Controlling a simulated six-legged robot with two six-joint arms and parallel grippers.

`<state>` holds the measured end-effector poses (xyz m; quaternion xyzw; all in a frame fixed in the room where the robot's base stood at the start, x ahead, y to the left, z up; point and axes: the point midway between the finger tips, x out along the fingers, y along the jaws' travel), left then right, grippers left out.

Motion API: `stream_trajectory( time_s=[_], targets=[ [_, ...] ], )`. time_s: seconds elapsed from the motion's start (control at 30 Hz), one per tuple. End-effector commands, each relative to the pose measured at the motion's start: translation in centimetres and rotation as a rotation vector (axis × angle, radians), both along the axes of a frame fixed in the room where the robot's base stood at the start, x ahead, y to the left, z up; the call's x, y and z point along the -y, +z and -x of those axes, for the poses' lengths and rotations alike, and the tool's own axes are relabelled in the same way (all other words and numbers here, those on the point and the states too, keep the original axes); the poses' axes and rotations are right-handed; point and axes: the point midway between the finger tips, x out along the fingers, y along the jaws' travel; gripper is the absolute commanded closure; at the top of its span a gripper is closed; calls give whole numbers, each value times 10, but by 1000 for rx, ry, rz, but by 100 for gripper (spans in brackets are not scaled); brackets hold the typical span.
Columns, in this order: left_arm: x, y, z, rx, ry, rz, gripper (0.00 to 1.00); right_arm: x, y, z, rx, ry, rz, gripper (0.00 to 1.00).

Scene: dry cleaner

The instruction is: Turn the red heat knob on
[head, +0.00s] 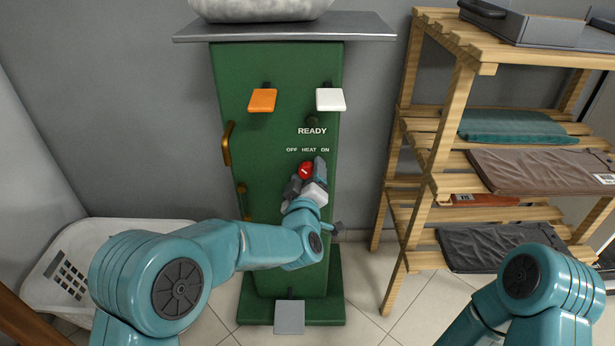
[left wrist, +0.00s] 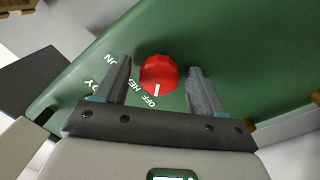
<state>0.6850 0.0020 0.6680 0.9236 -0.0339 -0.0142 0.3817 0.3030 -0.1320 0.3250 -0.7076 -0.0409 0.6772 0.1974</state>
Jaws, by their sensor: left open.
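The red heat knob (head: 305,170) is on the green press column (head: 277,75), under the white OFF, HEAT and ON lettering. It also shows in the left wrist view (left wrist: 160,72), where its white mark points toward OFF. My left gripper (head: 307,173) is at the knob in the head view and hides part of it. In the left wrist view its fingers (left wrist: 158,76) are open, one on each side of the knob, with a visible gap on both sides. My right gripper is out of view; only part of that arm shows at lower right.
An orange paddle (head: 262,100) and a white paddle (head: 330,99) stick out above the knob. A brass handle (head: 228,143) is on the column's left side. A wooden shelf (head: 452,120) with folded clothes stands right. A white basket (head: 62,252) sits lower left.

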Motion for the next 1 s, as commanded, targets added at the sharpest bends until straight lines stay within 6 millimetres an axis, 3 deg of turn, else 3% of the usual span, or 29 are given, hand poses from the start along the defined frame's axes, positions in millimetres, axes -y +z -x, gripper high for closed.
stream_trajectory(
  time_s=[0.2, 0.37, 0.73, 1.0],
  targets=[
    [0, 0, 0, 0, 0, 0, 34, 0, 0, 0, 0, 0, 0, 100],
    [0, 0, 0, 0, 0, 0, 86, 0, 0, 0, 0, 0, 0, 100],
    [0, 1, 0, 0, 0, -45, 86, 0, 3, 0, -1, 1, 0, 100],
    [0, 2, 0, 0, -1, -220, 86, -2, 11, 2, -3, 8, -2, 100]
  ],
)
